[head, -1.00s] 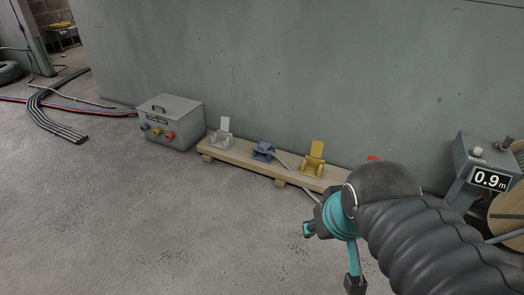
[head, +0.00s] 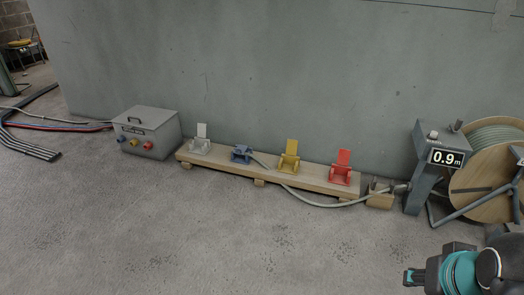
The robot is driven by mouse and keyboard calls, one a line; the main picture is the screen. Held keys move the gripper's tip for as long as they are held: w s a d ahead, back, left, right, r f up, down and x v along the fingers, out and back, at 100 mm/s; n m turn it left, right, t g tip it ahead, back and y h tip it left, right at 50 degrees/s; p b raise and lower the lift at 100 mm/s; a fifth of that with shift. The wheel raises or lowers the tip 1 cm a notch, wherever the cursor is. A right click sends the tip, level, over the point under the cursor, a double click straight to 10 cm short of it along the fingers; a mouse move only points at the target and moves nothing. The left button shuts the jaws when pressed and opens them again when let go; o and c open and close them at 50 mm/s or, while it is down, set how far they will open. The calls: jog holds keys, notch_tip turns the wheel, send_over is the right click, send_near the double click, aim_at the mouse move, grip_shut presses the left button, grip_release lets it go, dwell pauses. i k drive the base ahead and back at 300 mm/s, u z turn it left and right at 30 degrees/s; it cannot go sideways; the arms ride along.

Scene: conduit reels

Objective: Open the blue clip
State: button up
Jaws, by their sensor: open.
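The blue clip (head: 241,154) sits on a wooden board (head: 220,163) by the wall. Its flap is down, unlike the raised flaps of the other clips. A pale grey conduit (head: 310,203) runs from the blue clip down over the board's front edge and right to the meter. My gripper (head: 409,277), teal and black, is at the lower right, open, and well apart from the blue clip. Its fingertips are small in the picture, and I see nothing held.
White (head: 200,142), yellow (head: 289,158) and red (head: 341,168) clips stand open on the board. A grey box (head: 148,132) is at its left end. A meter reading 0.9 m (head: 446,158) and a reel (head: 480,170) stand at the right. The floor in front is clear.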

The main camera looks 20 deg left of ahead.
aim_at(241, 147)
jog(key=z, duration=0.1)
jog(key=i, duration=1.4)
jog(key=u, duration=0.7)
jog(key=i, duration=1)
jog(key=u, duration=1.5)
jog(key=i, duration=0.4)
jog(key=u, duration=0.25)
